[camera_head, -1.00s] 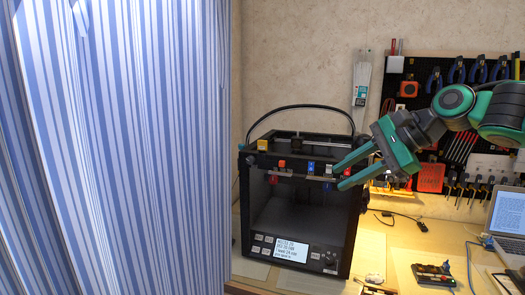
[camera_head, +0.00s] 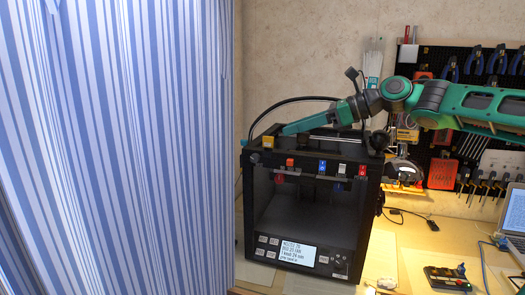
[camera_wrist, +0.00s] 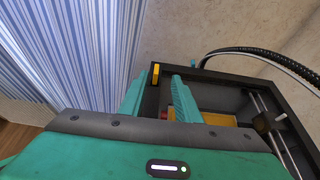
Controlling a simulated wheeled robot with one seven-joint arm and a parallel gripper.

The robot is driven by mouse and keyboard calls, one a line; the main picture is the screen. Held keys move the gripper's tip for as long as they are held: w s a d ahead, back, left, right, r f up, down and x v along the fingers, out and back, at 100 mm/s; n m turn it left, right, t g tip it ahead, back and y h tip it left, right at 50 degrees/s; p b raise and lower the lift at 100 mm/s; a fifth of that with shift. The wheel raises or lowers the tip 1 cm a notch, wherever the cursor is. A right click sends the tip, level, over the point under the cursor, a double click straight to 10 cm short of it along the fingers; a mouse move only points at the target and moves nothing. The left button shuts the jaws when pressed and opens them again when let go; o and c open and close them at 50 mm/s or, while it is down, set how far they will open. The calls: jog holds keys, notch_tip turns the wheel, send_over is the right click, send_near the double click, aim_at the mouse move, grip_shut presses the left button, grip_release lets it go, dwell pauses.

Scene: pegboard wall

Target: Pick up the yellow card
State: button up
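The yellow card (camera_head: 267,142) is a small yellow piece at the top left front corner of the black printer (camera_head: 310,225). In the wrist view the yellow card (camera_wrist: 155,74) shows edge-on as a narrow upright strip on the printer's dark frame. My gripper (camera_head: 264,136) reaches in from the right, low over the printer's top. In the wrist view my gripper (camera_wrist: 159,76) is open, with one green finger on each side of the card and a gap to each. Whether the fingertips reach down past the card's top I cannot tell.
A black cable (camera_head: 300,99) arches behind. A striped curtain (camera_head: 130,150) hangs close on the left. A pegboard (camera_head: 445,65) with tools is right.

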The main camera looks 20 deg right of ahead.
aim_at(274, 150)
jog(key=shift+x, duration=0.9)
jog(key=x, duration=0.4)
jog(key=shift+s+f, duration=0.3)
jog(key=shift+f, duration=0.1)
jog(key=shift+w+a+f, duration=0.2)
jog(key=shift+w+a, duration=0.15)
jog(key=shift+a, duration=0.05)
grip_shut()
